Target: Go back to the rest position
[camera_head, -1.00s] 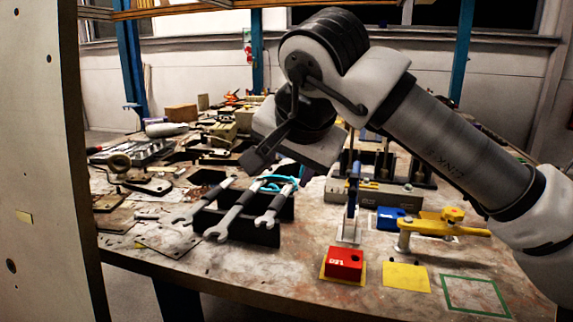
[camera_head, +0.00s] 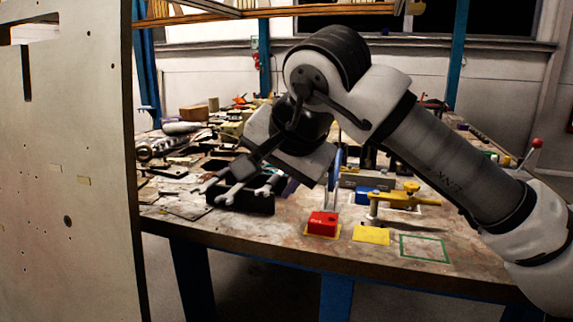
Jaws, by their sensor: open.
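My gripper (camera_head: 240,172) is at the left end of my arm, in the middle of the head view. Its dark fingers point down and left, in front of the tool rack on the table. It is open, and I see nothing held in it. My arm reaches in from the right, raised in front of the workbench (camera_head: 290,238). Behind the fingers, several grey wrenches (camera_head: 232,192) lie on a black holder (camera_head: 256,203). The gripper and wrist hide part of the holder and the bench behind it.
A red block (camera_head: 322,223), a yellow square (camera_head: 371,235) and a green outlined square (camera_head: 425,248) lie near the bench's front edge. A yellow clamp (camera_head: 405,199) and a blue block (camera_head: 364,196) stand behind. A pale upright panel (camera_head: 70,180) fills the left side.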

